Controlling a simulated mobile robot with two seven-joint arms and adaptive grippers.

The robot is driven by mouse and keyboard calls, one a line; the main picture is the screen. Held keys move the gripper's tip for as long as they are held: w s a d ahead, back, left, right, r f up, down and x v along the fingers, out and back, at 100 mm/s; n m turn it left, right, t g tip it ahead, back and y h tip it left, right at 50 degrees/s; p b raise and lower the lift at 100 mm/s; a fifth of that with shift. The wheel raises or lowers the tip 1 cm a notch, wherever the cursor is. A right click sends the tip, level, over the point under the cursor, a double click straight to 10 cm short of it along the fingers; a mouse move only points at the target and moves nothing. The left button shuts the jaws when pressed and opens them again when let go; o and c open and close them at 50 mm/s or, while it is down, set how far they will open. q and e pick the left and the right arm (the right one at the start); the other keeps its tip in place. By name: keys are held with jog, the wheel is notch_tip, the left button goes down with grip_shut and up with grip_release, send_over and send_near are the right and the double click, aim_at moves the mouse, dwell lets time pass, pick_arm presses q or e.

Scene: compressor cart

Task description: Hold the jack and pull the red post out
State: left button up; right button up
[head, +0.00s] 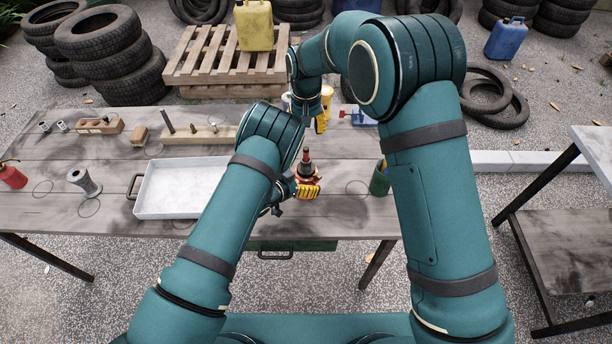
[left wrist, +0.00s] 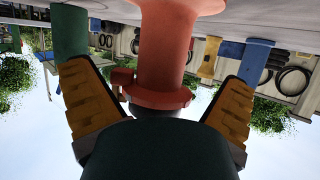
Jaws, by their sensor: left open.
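The red jack (head: 307,171) stands upright on the table near the middle, with a dark upper part and a reddish tip. In the left wrist view, which is upside down, its red body and collar (left wrist: 158,94) sit between the two yellow finger pads. My left gripper (head: 300,188) is open around the jack, with gaps at both sides. Which part is the red post, apart from the jack body, I cannot tell. My right gripper (head: 322,120) is behind the jack over the table's far side; its finger gap is not clear.
A white tray (head: 147,210) lies left of the jack. A green cup (head: 380,181) stands at the right and a blue tool with a red handle (head: 362,118) behind. Wooden blocks, a grey spool (head: 83,181) and a red can (head: 12,176) are at the left.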

pick_arm(q)
jog(key=shift+x, duration=1)
jog(key=shift+r, duration=0.1)
grip_shut()
